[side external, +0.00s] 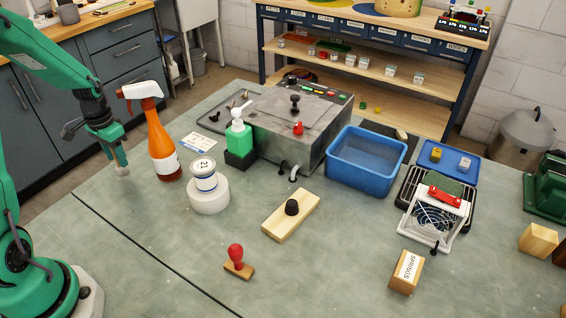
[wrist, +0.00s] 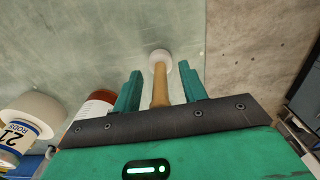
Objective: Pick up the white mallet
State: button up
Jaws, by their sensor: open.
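The white mallet has a round white head (wrist: 160,57) and a tan wooden handle (wrist: 160,84) in the wrist view. My gripper (wrist: 162,80) is open, with one teal finger on each side of the handle and a visible gap on both sides. The handle's near end is hidden behind the dark gripper body. In the side view my gripper (side external: 118,155) points down at the left part of the bench, and only the small pale head (side external: 122,170) shows below the fingers.
An orange spray bottle (side external: 161,143) stands just right of my gripper. A labelled tin (side external: 205,178) on a white roll (side external: 209,199) is further right. A red-handled stamp (side external: 237,262) and a wooden block with a black knob (side external: 291,215) lie nearer. The front-left bench is clear.

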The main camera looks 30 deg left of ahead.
dwell(0.3)
grip_shut()
jog(key=shift+r, duration=5.05)
